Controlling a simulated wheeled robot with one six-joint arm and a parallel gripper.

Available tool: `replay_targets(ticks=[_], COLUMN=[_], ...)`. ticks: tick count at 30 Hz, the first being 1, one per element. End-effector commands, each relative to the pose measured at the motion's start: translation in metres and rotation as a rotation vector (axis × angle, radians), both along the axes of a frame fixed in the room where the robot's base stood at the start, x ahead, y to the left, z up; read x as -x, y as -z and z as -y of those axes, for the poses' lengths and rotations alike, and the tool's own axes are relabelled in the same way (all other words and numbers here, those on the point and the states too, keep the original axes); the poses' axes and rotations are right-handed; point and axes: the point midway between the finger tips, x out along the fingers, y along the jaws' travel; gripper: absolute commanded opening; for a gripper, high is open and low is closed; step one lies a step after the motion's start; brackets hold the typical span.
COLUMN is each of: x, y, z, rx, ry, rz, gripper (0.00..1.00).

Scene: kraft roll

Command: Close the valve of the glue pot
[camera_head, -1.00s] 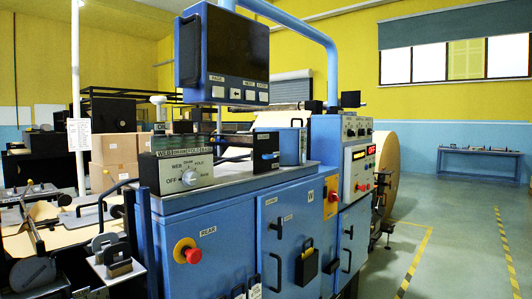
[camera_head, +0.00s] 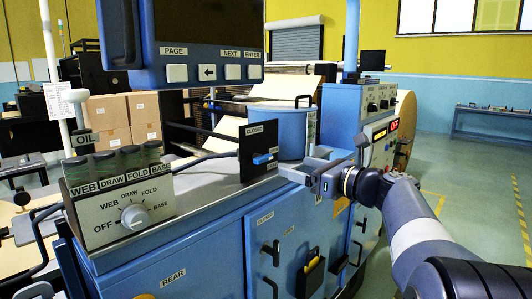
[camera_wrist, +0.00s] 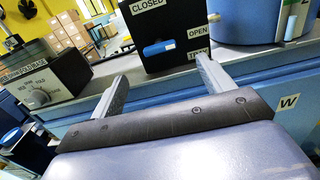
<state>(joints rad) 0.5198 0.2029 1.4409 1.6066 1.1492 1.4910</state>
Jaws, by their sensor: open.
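The glue pot (camera_head: 292,132) is a blue cylinder with a handle on top, standing on the machine's top ledge; part of it shows at the upper right of the wrist view (camera_wrist: 255,22). Beside it is a black valve plate (camera_head: 256,140) with a CLOSED label at its top. The blue valve lever (camera_head: 264,158) lies about level, low on the plate. In the wrist view the lever (camera_wrist: 158,48) is beside an OPEN label; a lower label is hard to read. My gripper (camera_head: 297,168) is open and empty, its fingers pointing at the plate, apart from the lever in the wrist view (camera_wrist: 163,72).
A selector box (camera_head: 128,212) with a knob and oil jars stands at the left. A monitor with buttons (camera_head: 205,72) hangs above the ledge. A control panel (camera_head: 382,140) stands right of the pot. Open floor lies at the far right.

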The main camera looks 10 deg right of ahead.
Motion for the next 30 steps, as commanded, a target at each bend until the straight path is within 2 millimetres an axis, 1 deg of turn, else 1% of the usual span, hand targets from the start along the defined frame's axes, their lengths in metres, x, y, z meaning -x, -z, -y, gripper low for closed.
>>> replay_targets(ticks=[5,12,15,21,30], x=[-0.020,-0.058,-0.070,-0.083,-0.084], y=[0.000,0.000,0.001,0.002,0.002], z=[-0.016,-0.043,-0.052,-0.061,-0.062], rx=[-0.002,0.001,0.002,0.003,0.003], ry=[-0.005,-0.004,-0.003,-0.001,0.000], rz=[-0.001,-0.002,-0.002,-0.002,-0.002], gripper=[0.76,0.76,0.76,0.76,0.76])
